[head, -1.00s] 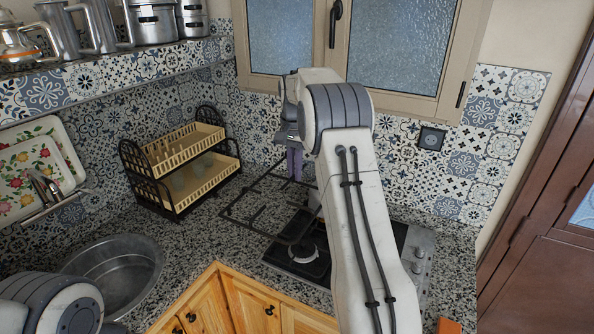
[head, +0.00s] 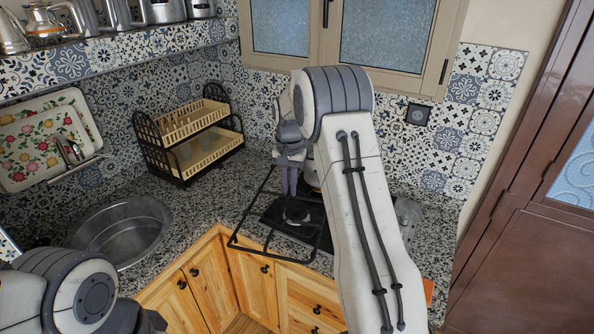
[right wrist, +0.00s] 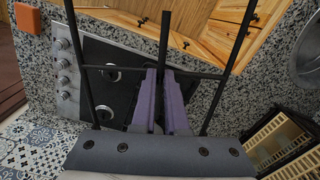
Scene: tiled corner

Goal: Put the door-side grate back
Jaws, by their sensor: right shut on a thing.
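My right gripper (head: 289,190) is shut on a black wire grate (head: 250,206), holding it above the hob (head: 272,212). In the right wrist view, the purple fingers (right wrist: 160,75) close on the grate's middle bar, and the side bars (right wrist: 81,62) run out past them. The grate hangs over the left part of the hob and past its front left corner, tilted in the head view. The right wrist view shows two bare burners (right wrist: 112,75) and the knobs (right wrist: 62,62). My right arm hides much of the hob in the head view. My left gripper is out of frame.
A two-tier dish rack (head: 187,163) stands at the back left of the speckled counter, with a round metal sink (head: 118,228) in front. A tiled wall and window are behind the hob. A brown door (head: 505,250) is at right. An orange block (right wrist: 28,18) lies beyond the knobs.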

